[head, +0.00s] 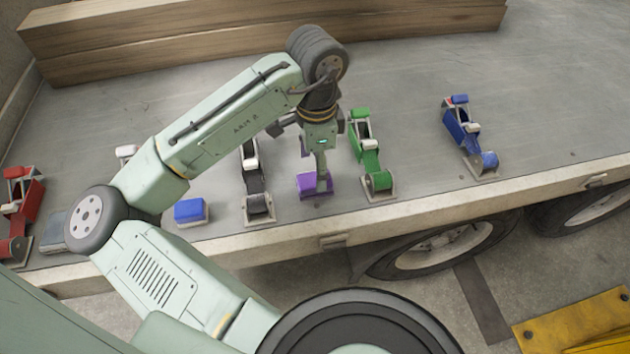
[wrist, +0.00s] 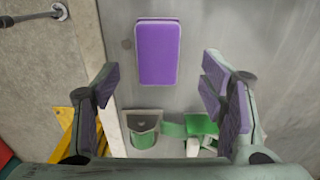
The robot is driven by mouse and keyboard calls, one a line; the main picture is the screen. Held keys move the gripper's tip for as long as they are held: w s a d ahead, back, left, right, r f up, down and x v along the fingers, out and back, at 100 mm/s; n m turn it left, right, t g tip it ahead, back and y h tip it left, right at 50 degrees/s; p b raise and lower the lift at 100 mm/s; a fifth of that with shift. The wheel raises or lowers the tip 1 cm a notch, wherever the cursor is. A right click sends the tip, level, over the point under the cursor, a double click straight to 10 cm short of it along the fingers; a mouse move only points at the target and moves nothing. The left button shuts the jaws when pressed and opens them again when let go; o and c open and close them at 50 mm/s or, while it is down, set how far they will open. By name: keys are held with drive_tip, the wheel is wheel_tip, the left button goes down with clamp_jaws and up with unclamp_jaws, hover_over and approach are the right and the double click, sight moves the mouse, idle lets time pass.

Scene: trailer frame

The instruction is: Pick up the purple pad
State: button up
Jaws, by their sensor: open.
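The purple pad (head: 306,183) lies near the front edge of the trailer deck, between the black and green ratchets, partly hidden by my gripper. In the wrist view the purple pad (wrist: 158,52) is a rounded rectangle lying flat on the grey deck, long side running up the picture. My gripper (head: 318,178) points down over the pad's area. In the wrist view my gripper (wrist: 160,82) is open and empty, its fingers spread wider than the pad. The pad sits centred between them sideways, mostly above the fingertips in the picture. I see no contact.
A green ratchet (head: 369,160) stands close to the right of the pad and a black ratchet (head: 257,185) close to the left. A blue pad (head: 190,211) lies farther left. A blue ratchet (head: 468,135) is at right. Wooden beams (head: 190,40) lie at the back.

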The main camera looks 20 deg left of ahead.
sight(314, 179)
drive_tip(key=f, duration=0.3)
drive_tip(key=shift+s+f+p, duration=0.25)
drive_tip(key=shift+f+p, duration=0.1)
drive_tip(key=shift+p, duration=0.05)
drive_tip(key=shift+w+f, duration=0.1)
drive_tip(key=shift+f, duration=0.55)
drive_tip(key=shift+c, duration=0.4)
drive_tip(key=c, duration=1.2)
